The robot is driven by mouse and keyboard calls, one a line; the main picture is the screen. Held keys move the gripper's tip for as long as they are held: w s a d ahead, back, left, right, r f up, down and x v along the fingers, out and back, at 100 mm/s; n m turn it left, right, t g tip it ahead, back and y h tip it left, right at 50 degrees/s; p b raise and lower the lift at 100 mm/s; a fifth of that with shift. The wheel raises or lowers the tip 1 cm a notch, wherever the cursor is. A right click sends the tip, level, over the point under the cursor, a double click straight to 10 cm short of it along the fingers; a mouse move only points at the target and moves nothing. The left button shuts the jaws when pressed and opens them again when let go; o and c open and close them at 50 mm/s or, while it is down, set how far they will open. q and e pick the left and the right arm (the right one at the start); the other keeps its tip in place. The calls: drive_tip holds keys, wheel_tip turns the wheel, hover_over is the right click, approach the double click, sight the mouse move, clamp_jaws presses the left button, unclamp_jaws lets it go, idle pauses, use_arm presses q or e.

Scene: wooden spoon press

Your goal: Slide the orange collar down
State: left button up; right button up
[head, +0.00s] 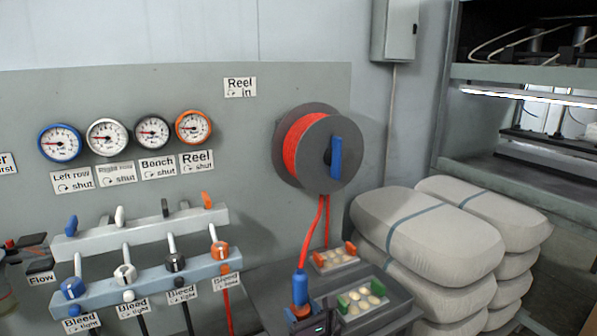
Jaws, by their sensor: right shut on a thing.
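A red hose (313,232) hangs from the reel and ends in an upright blue coupling (299,288) at the bottom centre. The orange collar (289,314) is around the lower part of this coupling, only partly visible. My right gripper (304,322), dark with a small green light, is at the bottom edge, shut on the orange collar. The gripper hides part of the collar and whatever is below it. My left gripper does not show clearly.
The red hose reel (300,140) with a blue handle (336,157) is on the grey panel. Stacked sacks (430,235) fill the right. Valve rails (140,283) are left.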

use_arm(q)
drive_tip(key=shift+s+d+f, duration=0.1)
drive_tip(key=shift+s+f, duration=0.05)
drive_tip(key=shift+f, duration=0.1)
use_arm(e)
drive_tip(key=shift+f, duration=0.25)
drive_tip(key=o, duration=1.1)
drive_tip(key=shift+c, duration=0.2)
drive_tip(key=shift+o, duration=0.5)
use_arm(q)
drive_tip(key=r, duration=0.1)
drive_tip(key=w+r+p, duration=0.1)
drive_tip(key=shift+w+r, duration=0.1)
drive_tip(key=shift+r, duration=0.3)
use_arm(e)
drive_tip(key=v, duration=0.9)
